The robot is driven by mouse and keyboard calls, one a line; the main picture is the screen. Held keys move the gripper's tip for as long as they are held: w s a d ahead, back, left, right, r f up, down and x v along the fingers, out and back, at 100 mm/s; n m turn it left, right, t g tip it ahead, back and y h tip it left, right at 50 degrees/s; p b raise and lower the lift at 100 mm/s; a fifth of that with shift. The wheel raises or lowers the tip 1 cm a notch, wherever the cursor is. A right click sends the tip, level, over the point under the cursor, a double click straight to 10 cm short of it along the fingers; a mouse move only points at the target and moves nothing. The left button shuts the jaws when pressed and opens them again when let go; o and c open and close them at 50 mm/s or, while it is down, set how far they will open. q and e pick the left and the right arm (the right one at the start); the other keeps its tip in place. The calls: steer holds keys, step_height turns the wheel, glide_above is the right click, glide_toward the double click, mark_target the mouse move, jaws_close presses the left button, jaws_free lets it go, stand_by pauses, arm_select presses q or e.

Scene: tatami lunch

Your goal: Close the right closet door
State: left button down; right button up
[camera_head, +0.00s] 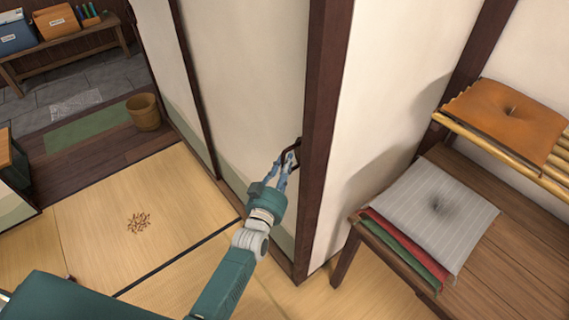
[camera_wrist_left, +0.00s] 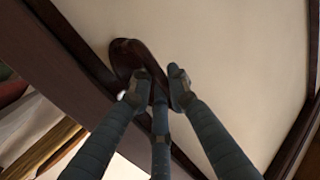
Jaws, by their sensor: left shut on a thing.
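The right closet door (camera_head: 250,75) appears as a cream panel with a dark wood frame and a green lower band. It stands open, with the closet shelves visible to its right. A dark curved handle (camera_head: 293,150) sits near its edge; the handle also shows in the left wrist view (camera_wrist_left: 124,58). My left gripper (camera_head: 287,162) is shut on the handle, with its blue-grey fingers around it in the wrist view (camera_wrist_left: 155,85). My right gripper is not in view.
A wooden shelf (camera_head: 520,260) holds a grey striped cushion (camera_head: 435,208) with red and green ones beneath. An orange cushion (camera_head: 508,118) lies on bamboo slats above. Tatami floor (camera_head: 180,205) is mostly clear at left. A bucket (camera_head: 144,112) and bench (camera_head: 70,48) stand farther back.

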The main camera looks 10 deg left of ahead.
arm_select(q)
steer(key=shift+s+d+f, duration=0.1)
steer(key=shift+f, duration=0.05)
steer(key=c, duration=1.7)
jaws_free()
steer(key=shift+d, duration=0.1)
steer(key=s, duration=0.8)
steer(key=s+a, duration=0.1)
steer(key=s, duration=0.3)
steer(key=shift+s, duration=0.15)
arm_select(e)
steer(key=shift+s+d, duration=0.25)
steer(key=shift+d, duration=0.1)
